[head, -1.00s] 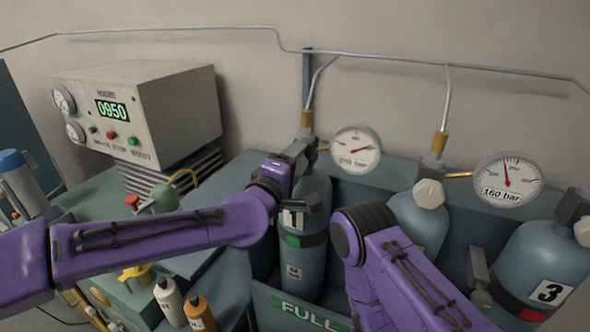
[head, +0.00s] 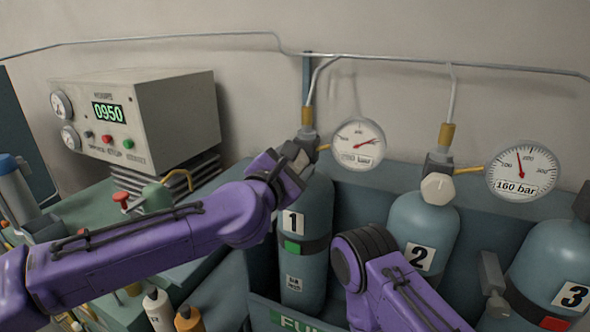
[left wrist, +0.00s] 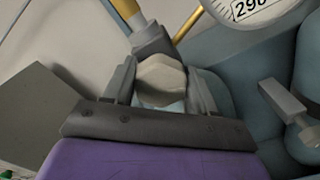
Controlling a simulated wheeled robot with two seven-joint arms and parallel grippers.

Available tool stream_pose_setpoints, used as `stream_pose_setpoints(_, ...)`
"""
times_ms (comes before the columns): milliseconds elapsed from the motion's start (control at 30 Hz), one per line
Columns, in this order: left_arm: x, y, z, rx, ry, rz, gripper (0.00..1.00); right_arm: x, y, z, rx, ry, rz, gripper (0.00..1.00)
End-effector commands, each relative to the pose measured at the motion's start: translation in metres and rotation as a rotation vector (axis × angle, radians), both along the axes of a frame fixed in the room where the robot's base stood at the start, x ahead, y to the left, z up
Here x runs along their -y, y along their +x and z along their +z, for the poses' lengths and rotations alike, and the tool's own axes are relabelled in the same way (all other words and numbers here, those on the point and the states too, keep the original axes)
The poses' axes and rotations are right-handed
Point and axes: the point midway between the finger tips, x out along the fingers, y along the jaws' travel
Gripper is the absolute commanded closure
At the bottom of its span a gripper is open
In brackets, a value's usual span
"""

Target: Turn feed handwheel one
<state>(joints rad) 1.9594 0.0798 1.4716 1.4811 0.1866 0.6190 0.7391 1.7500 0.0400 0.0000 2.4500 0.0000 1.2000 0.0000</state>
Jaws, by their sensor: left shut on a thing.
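Cylinder one (head: 292,262) stands in the rack, upright with a "1" label and a green band. Its feed handwheel (left wrist: 160,75) is a pale faceted knob below the brass fitting in the left wrist view. My left gripper (head: 294,153) is at the valve on top of cylinder one and hides the handwheel in the head view. In the left wrist view, its two fingers (left wrist: 162,88) stand on either side of the handwheel, shut on it. My right arm shows at lower centre in the head view, but its gripper is out of view.
Cylinders two (head: 420,235) and three (head: 545,270) stand to the right. Gauge one (head: 358,145) and a gauge at 160 bar (head: 522,170) are close by. A control box (head: 150,120) reading 0950 and small bottles (head: 160,308) are left. A grey bracket-like piece (head: 493,275) sits beside cylinder three.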

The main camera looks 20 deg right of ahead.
Motion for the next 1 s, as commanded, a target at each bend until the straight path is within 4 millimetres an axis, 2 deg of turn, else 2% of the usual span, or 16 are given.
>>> stream_pose_setpoints(67, 0.001, -0.001, -0.006, -0.058, -0.047, -0.002, 0.74, 0.000, 0.000, -0.009, 0.000, 0.000, 0.000, 0.57)
stream_pose_setpoints(1000, 0.000, 0.000, -0.006, -0.724, -0.642, 0.001, 0.74, 0.000, 0.000, -0.081, 0.000, 0.000, 0.000, 0.57)
